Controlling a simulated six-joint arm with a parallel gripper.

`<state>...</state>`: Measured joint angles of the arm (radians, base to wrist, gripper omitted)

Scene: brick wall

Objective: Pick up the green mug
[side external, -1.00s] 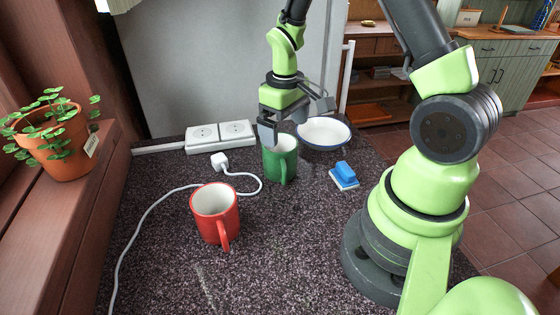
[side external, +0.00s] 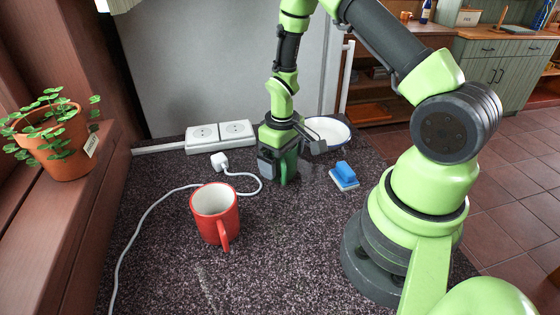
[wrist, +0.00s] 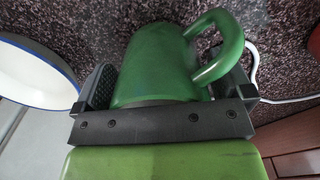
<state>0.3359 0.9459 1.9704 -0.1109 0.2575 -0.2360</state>
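The left finger is close to the mug's side; the right finger is beside the handle, with a gap to the mug's body. The gripper looks open; whether the left finger touches cannot be told.
A red mug (side external: 215,213) stands in front, left of the gripper. A white bowl with a blue rim (side external: 328,131) is close behind on the right. A blue sponge or brush (side external: 344,175) lies right. A white plug (side external: 220,161) with a cable and a socket strip (side external: 220,135) are left.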

